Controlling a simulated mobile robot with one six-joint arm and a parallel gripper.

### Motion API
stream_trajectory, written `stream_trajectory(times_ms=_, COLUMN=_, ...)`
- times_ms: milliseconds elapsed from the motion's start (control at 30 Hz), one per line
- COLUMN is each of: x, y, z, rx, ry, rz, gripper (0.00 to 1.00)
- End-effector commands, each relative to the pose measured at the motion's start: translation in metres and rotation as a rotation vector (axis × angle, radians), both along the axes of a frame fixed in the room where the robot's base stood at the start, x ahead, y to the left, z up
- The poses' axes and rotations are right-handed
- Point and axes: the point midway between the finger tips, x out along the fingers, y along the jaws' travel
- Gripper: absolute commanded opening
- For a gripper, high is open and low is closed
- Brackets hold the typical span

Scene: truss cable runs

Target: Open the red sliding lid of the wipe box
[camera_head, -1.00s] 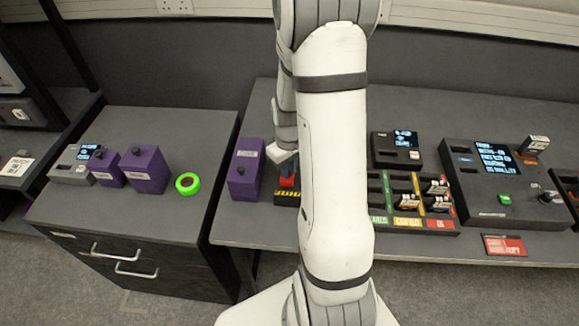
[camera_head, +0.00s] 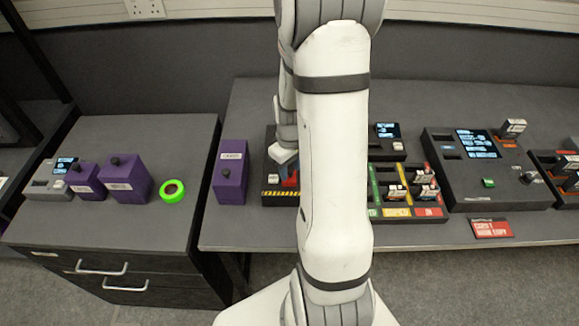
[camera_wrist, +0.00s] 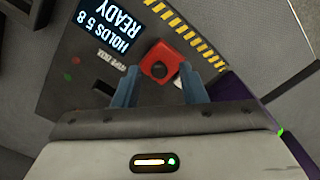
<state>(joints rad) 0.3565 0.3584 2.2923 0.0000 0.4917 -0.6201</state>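The wipe box (camera_wrist: 75,70) is a dark box with a "HOLDS 5 8 READY" screen and a yellow-black striped edge. My gripper (camera_wrist: 158,74) is open, with one blue finger on each side of the red lid. I cannot tell whether the fingers touch it. In the head view, the wipe box (camera_head: 270,193) is partly hidden behind my arm, with my gripper (camera_head: 287,174) over it.
A purple box (camera_head: 231,177) stands just left of the wipe box. A card rack (camera_head: 405,210) and a dark console (camera_head: 487,180) lie to the right. Two more purple boxes and a green tape ring (camera_head: 172,190) sit on the left cabinet.

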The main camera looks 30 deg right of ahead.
Motion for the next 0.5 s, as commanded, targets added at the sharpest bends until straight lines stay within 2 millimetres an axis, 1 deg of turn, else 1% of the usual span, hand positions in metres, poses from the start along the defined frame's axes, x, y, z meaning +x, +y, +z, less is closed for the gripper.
stream_trajectory(times_ms=167, x=0.0, y=0.0, z=0.0, rx=0.0, ry=-0.001, rz=0.001, gripper=0.38)
stream_trajectory(times_ms=267, x=0.001, y=0.0, z=0.004, rx=0.0, ry=-0.002, rz=0.001, gripper=0.38)
stream_trajectory(times_ms=367, x=0.001, y=0.0, z=0.015, rx=-0.002, ry=-0.005, rz=0.001, gripper=0.38)
stream_trajectory(times_ms=500, x=0.002, y=0.0, z=0.038, rx=-0.002, ry=-0.007, rz=0.001, gripper=0.38)
